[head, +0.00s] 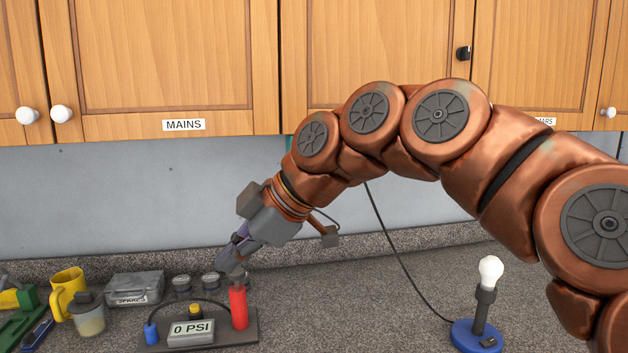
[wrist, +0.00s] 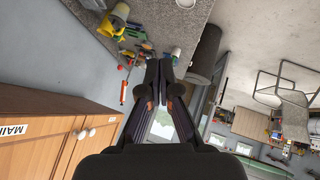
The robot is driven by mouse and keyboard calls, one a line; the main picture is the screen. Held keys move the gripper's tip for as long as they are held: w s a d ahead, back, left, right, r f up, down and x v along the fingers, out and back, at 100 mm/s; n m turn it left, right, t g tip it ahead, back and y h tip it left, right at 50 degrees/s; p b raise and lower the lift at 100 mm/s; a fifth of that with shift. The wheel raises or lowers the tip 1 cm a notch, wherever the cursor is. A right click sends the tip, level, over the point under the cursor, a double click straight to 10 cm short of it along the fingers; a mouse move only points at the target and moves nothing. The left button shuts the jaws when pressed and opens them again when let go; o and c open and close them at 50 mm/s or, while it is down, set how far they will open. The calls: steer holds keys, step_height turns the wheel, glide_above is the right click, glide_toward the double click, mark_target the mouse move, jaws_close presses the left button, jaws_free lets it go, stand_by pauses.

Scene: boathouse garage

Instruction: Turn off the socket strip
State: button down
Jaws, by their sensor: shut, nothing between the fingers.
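I see no socket strip in either view. A wooden wall cabinet door labelled MAINS (head: 184,125) is closed, with white knobs at its left; the label also shows in the wrist view (wrist: 13,130). A black cable (head: 388,232) runs from behind my arm down to a lamp (head: 489,275) with a bare white bulb and blue base. My gripper (head: 234,262) points down and left above the worktop, close to the top of a red cylinder (head: 238,307) in the head view. Its fingers are together and empty, also in the wrist view (wrist: 160,66).
The red cylinder stands on a dark board with a 0 PSI display (head: 191,332). A yellow mug (head: 69,288), a shaker cup (head: 90,318) and a grey box (head: 134,288) stand to the left. The speckled worktop (head: 340,300) is clear between board and lamp.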

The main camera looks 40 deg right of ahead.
steer(key=w+d+r+n+t+y, duration=0.1)
steer(key=w+d+r+n+t, duration=0.1)
steer(key=d+r, duration=0.4)
steer(key=w+d+r+n+t, duration=0.2)
steer(key=d+r+t, duration=0.15)
steer(key=d, duration=0.45)
steer(key=s+d+r+n+t, duration=0.1)
steer(key=d+r+t, duration=0.1)
steer(key=d, duration=1.1)
steer(key=shift+s+d+r+n+b, duration=0.2)
steer(key=shift+d+r+n+b, duration=0.1)
steer(key=shift+r+b, duration=0.25)
steer(key=d+p+x, duration=0.1)
steer(key=p+x, duration=0.1)
steer(key=x, duration=0.4)
steer(key=w+d+p+x, duration=0.1)
steer(key=d+p+x, duration=0.1)
steer(key=x, duration=0.5)
steer(key=shift+f+p, duration=0.25)
steer(key=shift+p, duration=0.35)
steer(key=shift+w+f, duration=0.1)
steer(key=shift+f, duration=0.05)
